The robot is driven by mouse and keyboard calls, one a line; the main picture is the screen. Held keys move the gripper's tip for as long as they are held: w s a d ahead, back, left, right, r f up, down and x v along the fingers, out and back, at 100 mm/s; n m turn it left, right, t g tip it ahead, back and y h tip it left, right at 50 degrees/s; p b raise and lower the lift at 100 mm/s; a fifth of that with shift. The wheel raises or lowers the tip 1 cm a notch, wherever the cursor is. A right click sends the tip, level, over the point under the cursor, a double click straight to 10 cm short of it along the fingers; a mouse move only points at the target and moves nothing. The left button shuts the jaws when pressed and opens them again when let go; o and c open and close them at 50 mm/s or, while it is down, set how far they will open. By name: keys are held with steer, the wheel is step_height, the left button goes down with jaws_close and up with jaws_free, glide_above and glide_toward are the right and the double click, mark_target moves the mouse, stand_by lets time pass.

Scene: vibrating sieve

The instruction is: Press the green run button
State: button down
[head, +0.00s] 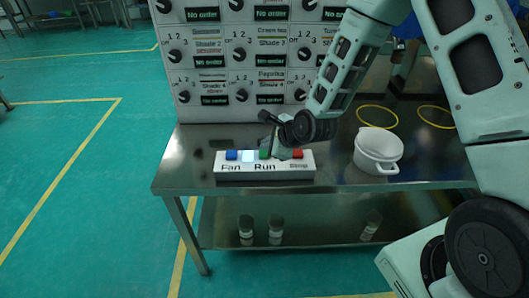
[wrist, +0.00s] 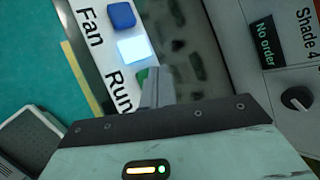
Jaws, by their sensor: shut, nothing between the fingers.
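A white button box (head: 265,174) lies near the front left of the steel table, marked Fan, Run and Stop. The green run button (head: 264,155) is partly hidden behind my gripper (head: 268,152); a bit of it shows in the wrist view (wrist: 142,76). My gripper is shut and empty, with its fingertips pointing down at the green button. Whether the tips touch the button cannot be told. A blue button (head: 232,155) and a lit white-blue square (head: 248,156) are to the left of it. A red button (head: 297,154) is to the right, above Stop.
A white pot (head: 378,151) stands right of the box. Yellow rings (head: 377,117) are marked behind it. A panel of knobs and order displays (head: 240,60) rises at the back. Several jars (head: 246,228) stand on the lower shelf.

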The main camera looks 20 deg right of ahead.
steer(key=shift+f, duration=0.1)
steer(key=shift+f, duration=0.35)
steer(key=shift+f+b, duration=0.5)
steer(key=shift+b, duration=0.1)
stand_by(0.5)
steer(key=shift+r, duration=0.1)
steer(key=shift+r+p, duration=0.75)
steer(key=shift+r, duration=0.1)
steer(key=shift+r, duration=0.1)
step_height(320, 180, up, 5)
steer(key=p, duration=0.4)
stand_by(0.7)
